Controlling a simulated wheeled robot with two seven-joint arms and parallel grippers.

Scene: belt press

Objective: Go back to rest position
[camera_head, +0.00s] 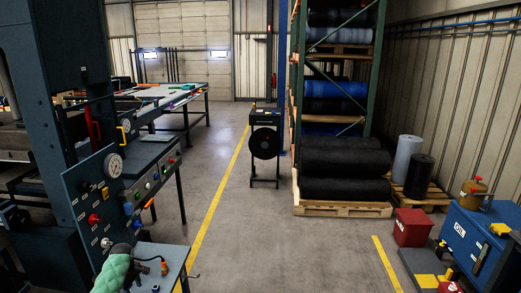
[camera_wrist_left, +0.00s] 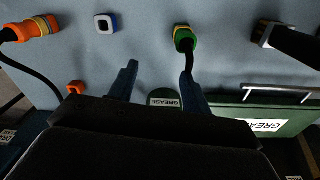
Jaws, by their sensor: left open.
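My left gripper (camera_wrist_left: 158,82) is open in the left wrist view, its two dark blue fingers apart with nothing held between them. It is over a pale grey table top (camera_wrist_left: 140,50). A round green thing with a grease label (camera_wrist_left: 165,101) shows between and behind the fingers. A cable with a green and yellow end (camera_wrist_left: 184,38) lies just beyond the right finger. In the head view, a green quilted shape with a dark end (camera_head: 116,268) reaches over the small table (camera_head: 172,256); I cannot make out the fingers there. My right gripper is in neither view.
An orange connector (camera_wrist_left: 32,29), a blue and white square piece (camera_wrist_left: 105,24) and a green grease case (camera_wrist_left: 250,118) lie around the gripper. The gauge panel (camera_head: 98,195) stands close at left. The floor (camera_head: 290,250) ahead is clear; a blue box (camera_head: 480,240) stands right.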

